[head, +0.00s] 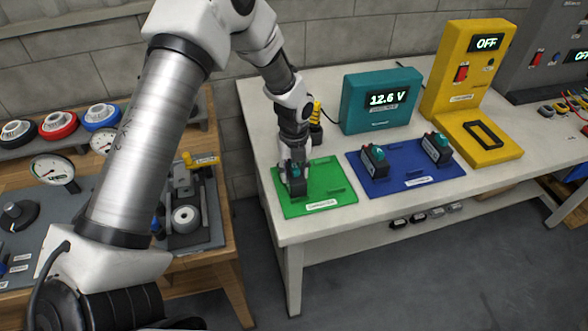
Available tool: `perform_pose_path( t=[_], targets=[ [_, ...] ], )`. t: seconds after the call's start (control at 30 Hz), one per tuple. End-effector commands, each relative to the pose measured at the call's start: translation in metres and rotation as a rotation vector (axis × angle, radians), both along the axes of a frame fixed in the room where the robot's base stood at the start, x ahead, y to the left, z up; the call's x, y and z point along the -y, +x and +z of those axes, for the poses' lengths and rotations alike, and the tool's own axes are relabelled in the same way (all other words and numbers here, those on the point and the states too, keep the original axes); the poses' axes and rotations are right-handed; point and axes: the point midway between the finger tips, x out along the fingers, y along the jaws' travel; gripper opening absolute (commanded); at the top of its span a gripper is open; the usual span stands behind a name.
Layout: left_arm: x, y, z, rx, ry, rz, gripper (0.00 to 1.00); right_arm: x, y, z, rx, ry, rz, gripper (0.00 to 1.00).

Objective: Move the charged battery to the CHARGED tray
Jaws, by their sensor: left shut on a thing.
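My left gripper (295,180) is shut on a dark battery (299,187) with a teal top. The battery is at the left part of the green tray (322,203), which bears a white label at its front edge. The gripper hides much of the battery, and I cannot tell whether it touches the tray. On the blue tray (398,181) stand two more dark batteries with teal tops, one at the left (374,159) and one at the right (437,148). My right gripper is not in view.
A teal meter (378,113) reading 12.6 V stands behind the trays. A yellow charger (478,125) showing OFF, its cradle empty, is to the right. A yellow-and-black object (316,117) stands behind the gripper. The white table's (302,229) front strip is clear. A wooden bench with gauges is at left.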

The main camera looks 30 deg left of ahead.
Motion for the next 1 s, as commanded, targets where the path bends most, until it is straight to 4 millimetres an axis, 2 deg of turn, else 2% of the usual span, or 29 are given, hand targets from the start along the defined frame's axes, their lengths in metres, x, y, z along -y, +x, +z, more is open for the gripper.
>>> perform_pose_path(
  t=[0.1,0.13,0.2,0.57,0.67,1.0],
  targets=[
    [0.000,0.000,-0.003,0.001,0.000,0.000,0.00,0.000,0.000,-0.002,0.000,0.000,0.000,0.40],
    [0.000,0.001,-0.002,0.001,0.000,0.000,0.55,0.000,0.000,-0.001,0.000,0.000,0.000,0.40],
    [0.000,0.001,-0.002,0.001,0.000,0.000,0.73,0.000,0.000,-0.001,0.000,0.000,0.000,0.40],
    [0.000,0.000,0.002,0.001,-0.001,0.000,0.73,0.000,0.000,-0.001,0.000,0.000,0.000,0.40],
    [0.000,0.001,0.016,0.002,-0.001,0.000,0.73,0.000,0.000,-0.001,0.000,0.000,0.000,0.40],
    [0.000,0.001,0.099,0.005,0.001,-0.001,0.73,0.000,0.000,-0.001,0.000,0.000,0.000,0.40]
  ],
)
